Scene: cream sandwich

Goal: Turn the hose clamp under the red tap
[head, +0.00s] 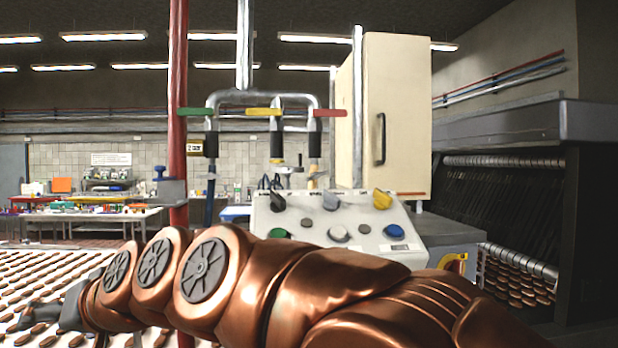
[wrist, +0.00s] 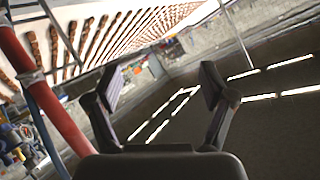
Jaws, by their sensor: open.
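The red tap (head: 330,113) is the right one of three taps on a metal pipe frame, in the upper middle of the head view. A black sleeve (head: 315,146) hangs below it, with a short tan piece (head: 313,169) under that. The hose clamp is too small to make out for certain. My copper-coloured arm stretches left across the front, well below the taps. My gripper (wrist: 163,84) is open and empty in the wrist view, its two dark fingers wide apart. It is far left of the red tap, and no tap shows between its fingers.
The green tap (head: 196,111) and yellow tap (head: 257,112) stand left of the red one. A control panel (head: 338,232) with knobs and buttons sits below. A cream cabinet (head: 396,115) stands right of the taps. A red post (head: 178,120) rises at left; it also shows near my gripper in the wrist view (wrist: 45,100).

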